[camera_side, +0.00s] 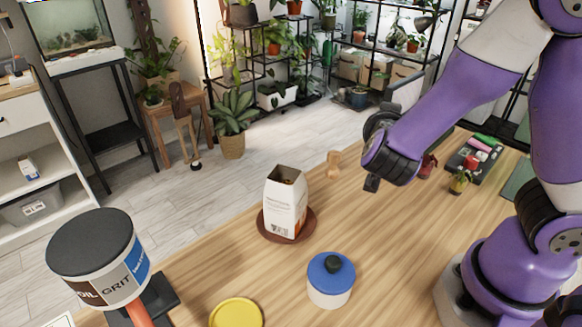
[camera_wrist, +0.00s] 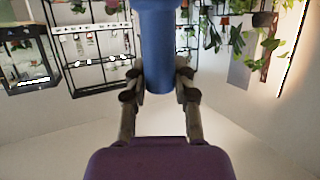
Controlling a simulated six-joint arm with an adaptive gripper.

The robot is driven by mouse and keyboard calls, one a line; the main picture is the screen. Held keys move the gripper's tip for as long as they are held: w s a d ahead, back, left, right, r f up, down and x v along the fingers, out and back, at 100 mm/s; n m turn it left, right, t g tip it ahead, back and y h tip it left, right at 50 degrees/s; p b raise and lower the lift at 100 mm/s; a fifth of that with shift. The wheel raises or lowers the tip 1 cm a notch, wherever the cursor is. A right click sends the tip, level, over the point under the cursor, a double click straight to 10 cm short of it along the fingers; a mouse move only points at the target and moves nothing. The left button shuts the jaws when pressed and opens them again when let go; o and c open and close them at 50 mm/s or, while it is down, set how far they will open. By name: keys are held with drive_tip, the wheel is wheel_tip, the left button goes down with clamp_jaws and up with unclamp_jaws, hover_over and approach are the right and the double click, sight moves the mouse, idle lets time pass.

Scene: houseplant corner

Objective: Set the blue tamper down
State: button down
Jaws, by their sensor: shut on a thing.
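The blue tamper (camera_wrist: 160,45) fills the upper middle of the wrist view as a thick blue cylinder. My gripper (camera_wrist: 160,82) has a finger against each side of it and is shut on it. The tamper's top end runs out of the wrist view, so its full shape is hidden. In the side view my purple wrist is above the wooden table (camera_side: 385,245), right of the paper bag. The tamper and my fingertips cannot be made out there.
A paper bag (camera_side: 285,205) stands on a brown saucer (camera_side: 308,234). A white jar with a blue lid (camera_side: 330,278), a yellow disc (camera_side: 236,313) and a large grit tub (camera_side: 98,258) are nearer. A wooden piece (camera_side: 334,163) stands behind. Table right of the jar is clear.

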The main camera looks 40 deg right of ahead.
drive_tip(key=f, duration=0.2)
drive_tip(key=s+d+f+g, duration=0.1)
drive_tip(key=shift+f+m+h, duration=0.3)
drive_tip(key=shift+m, duration=0.1)
drive_tip(key=shift+f, duration=2.55)
drive_tip(key=c, duration=0.7)
unclamp_jaws()
drive_tip(key=shift+f, duration=0.1)
drive_tip(key=shift+o, duration=0.2)
